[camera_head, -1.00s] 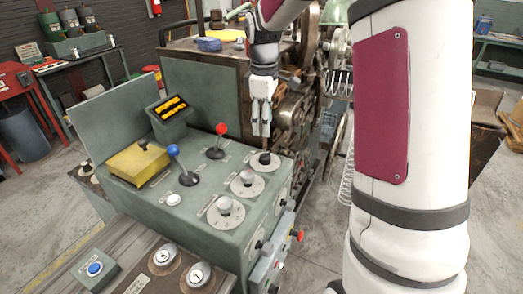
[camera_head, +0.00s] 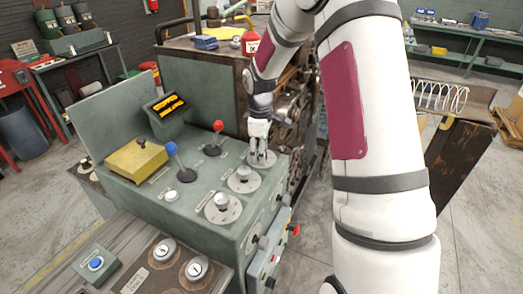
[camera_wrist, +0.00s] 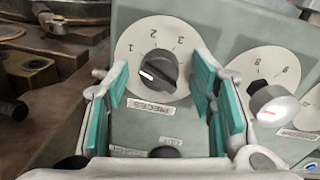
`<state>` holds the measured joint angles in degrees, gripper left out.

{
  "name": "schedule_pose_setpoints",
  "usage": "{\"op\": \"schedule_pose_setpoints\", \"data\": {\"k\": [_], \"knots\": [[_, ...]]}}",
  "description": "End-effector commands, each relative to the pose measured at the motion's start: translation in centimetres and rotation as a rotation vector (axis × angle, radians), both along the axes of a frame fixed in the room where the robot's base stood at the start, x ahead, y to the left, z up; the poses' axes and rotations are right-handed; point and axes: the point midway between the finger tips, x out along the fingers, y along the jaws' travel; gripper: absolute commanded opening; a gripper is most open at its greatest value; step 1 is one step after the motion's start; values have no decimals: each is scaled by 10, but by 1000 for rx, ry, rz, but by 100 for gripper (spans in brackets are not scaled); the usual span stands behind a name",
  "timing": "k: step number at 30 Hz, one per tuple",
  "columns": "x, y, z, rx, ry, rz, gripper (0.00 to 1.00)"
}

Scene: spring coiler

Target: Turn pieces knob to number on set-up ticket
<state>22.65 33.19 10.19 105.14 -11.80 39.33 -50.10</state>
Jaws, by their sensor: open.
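The pieces knob (camera_wrist: 158,72) is dark, on a pale round dial marked 1, 2 and 3, with a PIECES label below it in the wrist view. Its white pointer mark faces left, a little below the 1. My gripper (camera_wrist: 160,70) is open, its teal-padded fingers on either side of the knob with gaps showing; contact cannot be confirmed. In the head view my gripper (camera_head: 262,157) is over the far dial (camera_head: 272,164) on the green panel, hiding most of its knob. I cannot make out a set-up ticket.
A silver-capped knob (camera_wrist: 272,104) sits on a neighbouring dial to the right. The panel also has another dial (camera_head: 223,208), a red-ball lever (camera_head: 218,126), a blue-ball lever (camera_head: 171,149) and a yellow box (camera_head: 137,161). Coiling machinery stands behind.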

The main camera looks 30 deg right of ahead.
Motion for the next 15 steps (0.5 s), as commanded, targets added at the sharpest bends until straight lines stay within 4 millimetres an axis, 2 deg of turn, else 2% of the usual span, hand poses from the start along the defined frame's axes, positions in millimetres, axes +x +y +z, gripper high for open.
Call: {"op": "schedule_pose_setpoints", "data": {"k": [3, 9, 15], "knots": [[0, 0, 0, 0, 0, 0, 48], [0, 0, 0, 0, 0, 0, 3], [0, 0, 0, -1, 1, -4, 2]]}}
